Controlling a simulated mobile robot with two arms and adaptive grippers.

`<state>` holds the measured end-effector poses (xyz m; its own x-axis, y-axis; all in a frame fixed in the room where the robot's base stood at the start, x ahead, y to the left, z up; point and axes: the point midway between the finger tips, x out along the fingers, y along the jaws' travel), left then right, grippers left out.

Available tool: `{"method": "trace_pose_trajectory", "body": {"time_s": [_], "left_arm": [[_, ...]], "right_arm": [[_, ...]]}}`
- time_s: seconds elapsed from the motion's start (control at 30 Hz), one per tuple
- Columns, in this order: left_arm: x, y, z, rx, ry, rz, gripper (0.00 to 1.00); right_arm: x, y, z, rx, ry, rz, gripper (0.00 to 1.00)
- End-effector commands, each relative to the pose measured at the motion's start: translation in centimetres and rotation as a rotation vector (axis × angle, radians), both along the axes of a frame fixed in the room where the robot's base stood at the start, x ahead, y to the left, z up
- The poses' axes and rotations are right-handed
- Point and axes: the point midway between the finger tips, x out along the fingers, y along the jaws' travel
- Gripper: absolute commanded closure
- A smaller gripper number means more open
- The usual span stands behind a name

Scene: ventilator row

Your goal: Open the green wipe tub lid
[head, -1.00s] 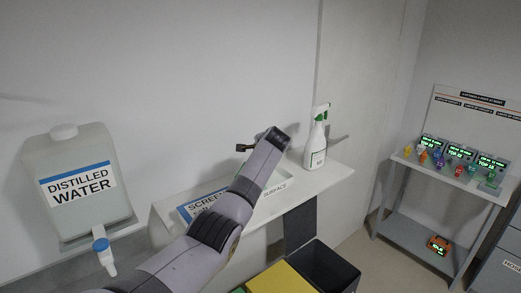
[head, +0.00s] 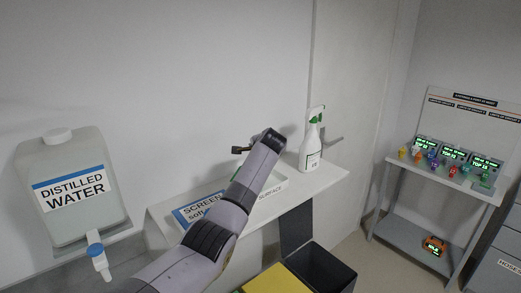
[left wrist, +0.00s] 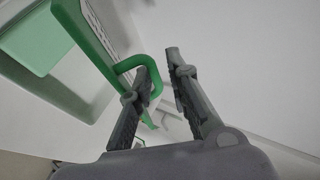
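In the left wrist view, a green lid (left wrist: 93,42) shows as a slanted slab, with a green loop handle (left wrist: 128,64) on its side. A pale box-like body and a lighter green patch lie to its left. I cannot tell whether the lid is shut. My left gripper (left wrist: 158,58) is open. One finger is right at the loop, overlapping it in the picture; the other stands apart to the right, with a gap between them. In the head view the left gripper (head: 240,149) shows small and dark beyond my arm, above the shelf; I cannot make out the tub there. My right gripper is not in view.
A white shelf (head: 325,181) carries a spray bottle (head: 311,142) to the right of my arm and a blue-and-white screen label (head: 196,212). A distilled water tank (head: 70,225) stands left. A dark bin (head: 325,268) is below. A grey rack (head: 420,220) stands far right.

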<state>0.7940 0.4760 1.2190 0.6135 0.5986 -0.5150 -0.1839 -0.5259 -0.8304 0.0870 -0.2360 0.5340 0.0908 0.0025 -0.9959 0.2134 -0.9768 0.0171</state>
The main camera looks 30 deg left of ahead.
Motion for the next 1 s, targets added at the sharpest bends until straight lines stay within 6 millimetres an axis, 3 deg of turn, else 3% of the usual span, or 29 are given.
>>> {"method": "trace_pose_trajectory", "body": {"time_s": [0.53,1.0], "left_arm": [[-5.6,-5.5,4.7,-0.002,-0.003,-0.002,0.83],[-6.5,-6.4,5.4,-0.002,-0.001,-0.001,0.83]], "right_arm": [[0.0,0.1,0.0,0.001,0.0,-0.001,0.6],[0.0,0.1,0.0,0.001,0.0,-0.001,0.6]]}}
